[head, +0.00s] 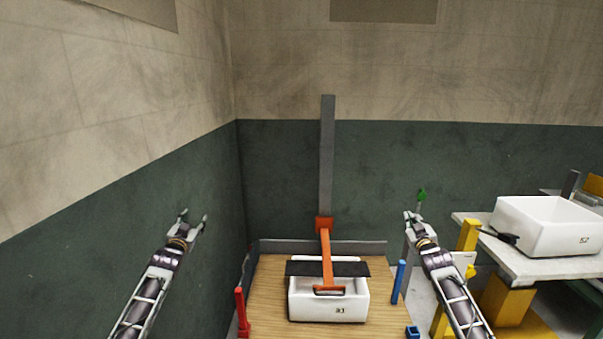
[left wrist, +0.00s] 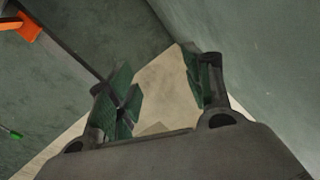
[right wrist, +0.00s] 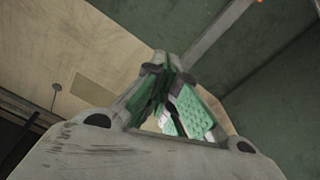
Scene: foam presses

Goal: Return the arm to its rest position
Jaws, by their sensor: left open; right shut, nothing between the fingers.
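My left gripper (head: 190,222) is raised at the left in the head view, in front of the dark green wall. It is open and empty, and its green-padded fingers stand apart in the left wrist view (left wrist: 160,90). My right gripper (head: 417,218) is raised right of the press in the head view. Its fingers meet in the right wrist view (right wrist: 172,75), with nothing seen between them. Both grippers are clear of the press and its box.
A press with an orange lever (head: 327,258) and grey post (head: 327,160) stands over a white box (head: 345,307) on a wooden table (head: 268,295). Red (head: 241,310) and blue (head: 399,280) posts flank it. At the right, a white bin (head: 540,228) sits on a pale bench (head: 488,243).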

